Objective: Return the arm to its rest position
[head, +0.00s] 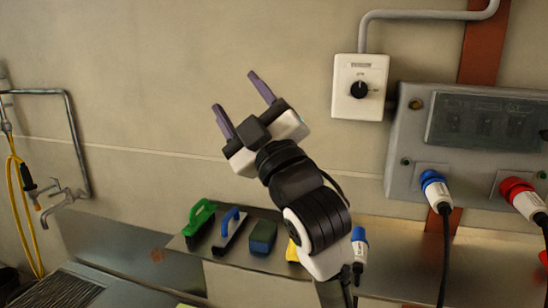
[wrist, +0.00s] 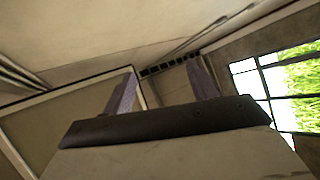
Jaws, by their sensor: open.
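My gripper (head: 243,105) is raised in front of the plain wall in the head view. Its two purple-grey fingers stand apart with nothing between them, and they point up and to the left. My arm rises from the lower right of the picture. In the wrist view my gripper (wrist: 162,88) shows its two fingers spread and empty. Beyond them are the ceiling (wrist: 110,35) and a window (wrist: 285,85) at the right.
A metal shelf (head: 165,255) holds a green-handled brush (head: 199,222), a blue-handled tool (head: 230,230) and a sponge (head: 263,237). A white switch box (head: 360,85) and a grey panel (head: 405,140) with blue (head: 435,185) and red (head: 520,195) plugs are at right. A tap (head: 65,200) is at left.

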